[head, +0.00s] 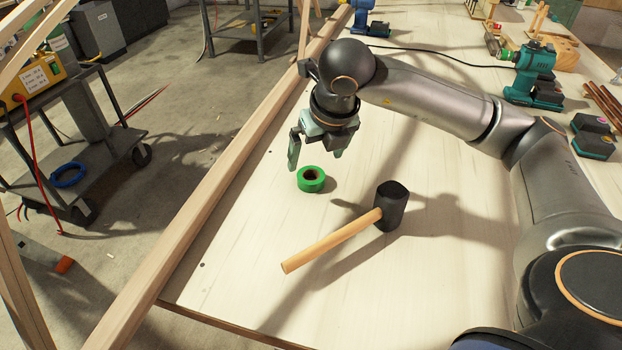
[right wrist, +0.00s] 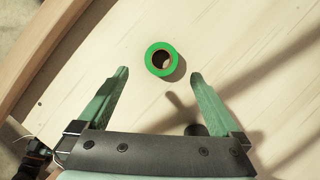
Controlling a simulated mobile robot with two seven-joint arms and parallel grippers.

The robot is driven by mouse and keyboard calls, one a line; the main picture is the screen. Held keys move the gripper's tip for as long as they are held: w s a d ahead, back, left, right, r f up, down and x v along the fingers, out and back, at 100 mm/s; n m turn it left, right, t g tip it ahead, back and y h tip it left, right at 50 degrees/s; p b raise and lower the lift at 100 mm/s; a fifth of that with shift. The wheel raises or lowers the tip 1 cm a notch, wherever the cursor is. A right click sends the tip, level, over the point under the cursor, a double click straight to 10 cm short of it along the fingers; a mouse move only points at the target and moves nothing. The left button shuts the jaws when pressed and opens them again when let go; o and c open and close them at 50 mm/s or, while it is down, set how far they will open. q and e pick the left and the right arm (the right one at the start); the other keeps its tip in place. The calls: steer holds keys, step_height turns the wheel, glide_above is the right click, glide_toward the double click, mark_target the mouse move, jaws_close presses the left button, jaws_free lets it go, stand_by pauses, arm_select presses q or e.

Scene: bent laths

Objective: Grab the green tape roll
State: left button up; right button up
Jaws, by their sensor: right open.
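The green tape roll (head: 311,179) lies flat on the pale wooden table (head: 235,250), left of the mallet's black head. It also shows in the right wrist view (right wrist: 151,60), lying beyond the fingertips and roughly between their lines, touching neither. My right gripper (head: 315,160) is open and empty, above the table and close to the roll; its two fingers (right wrist: 158,75) are spread wide in the right wrist view. My left gripper is not in the head view.
A mallet (head: 335,238) with a black head and wooden handle lies in front of the roll. A long wooden beam (head: 205,190) runs along the table's left edge. Drills (head: 533,75) and batteries (head: 592,137) stand at the right.

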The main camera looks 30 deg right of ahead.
mark_target(311, 175)
steer(key=shift+x, duration=3.55)
steer(key=shift+s+d, duration=0.1)
steer(key=shift+s, duration=0.1)
steer(key=c, duration=1.3)
steer(key=shift+c, duration=0.2)
steer(key=shift+r, duration=0.15)
